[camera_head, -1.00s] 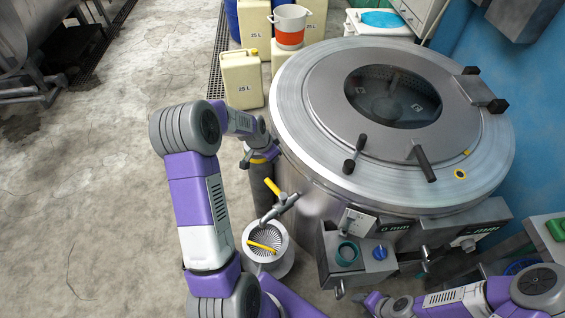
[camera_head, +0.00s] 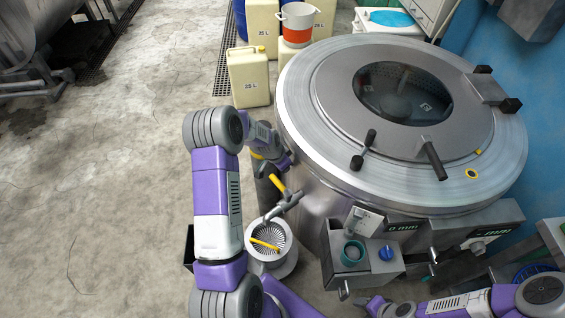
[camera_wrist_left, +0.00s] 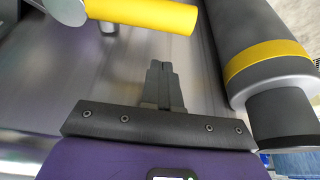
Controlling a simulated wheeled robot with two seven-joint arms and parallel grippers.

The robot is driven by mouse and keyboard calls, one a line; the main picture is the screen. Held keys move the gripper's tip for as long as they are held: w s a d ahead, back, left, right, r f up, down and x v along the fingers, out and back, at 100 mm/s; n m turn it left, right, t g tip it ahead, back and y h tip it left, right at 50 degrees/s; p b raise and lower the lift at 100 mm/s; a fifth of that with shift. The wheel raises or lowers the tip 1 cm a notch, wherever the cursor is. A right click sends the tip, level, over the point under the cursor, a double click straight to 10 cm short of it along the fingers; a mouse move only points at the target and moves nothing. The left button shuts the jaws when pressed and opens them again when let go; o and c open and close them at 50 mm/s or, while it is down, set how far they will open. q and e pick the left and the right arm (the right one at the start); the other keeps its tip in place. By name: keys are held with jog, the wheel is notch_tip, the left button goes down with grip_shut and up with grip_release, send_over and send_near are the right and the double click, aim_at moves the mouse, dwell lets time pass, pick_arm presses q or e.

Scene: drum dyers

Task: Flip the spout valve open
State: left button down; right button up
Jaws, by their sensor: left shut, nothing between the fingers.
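The spout valve has a grey spout (camera_head: 283,206) on the drum's lower side and a short yellow handle (camera_head: 277,184) angled up and left from it. In the left wrist view, a yellow bar (camera_wrist_left: 145,14), apparently this handle, crosses the top, beyond my fingertips. My left gripper (camera_wrist_left: 162,68) is shut and empty, in front of the drum's metal side. A visible gap separates it from the bar. In the head view, my left wrist is beside the drum, above the handle; its fingertips are hard to make out. My right gripper (camera_head: 370,304) is low at the bottom, small and unclear.
The round steel drum (camera_head: 305,135) fills the right. A grey bucket (camera_head: 287,264) with a slotted-looking inside and a yellow piece (camera_head: 264,246) stands below the spout. A dark cylinder with a yellow band (camera_wrist_left: 262,58) is close right of my left fingers. Cream canisters (camera_head: 248,80) stand behind.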

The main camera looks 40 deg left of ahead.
aim_at(279, 184)
pick_arm(q)
jog(key=shift+s+a+f, duration=0.1)
jog(key=shift+s+a, duration=0.15)
jog(key=shift+s, duration=0.5)
jog(key=shift+s+a, duration=0.25)
jog(key=shift+s, duration=0.5)
pick_arm(e)
jog(key=shift+f, duration=0.3)
pick_arm(q)
jog(key=shift+s+a, duration=0.1)
jog(key=shift+s, duration=0.05)
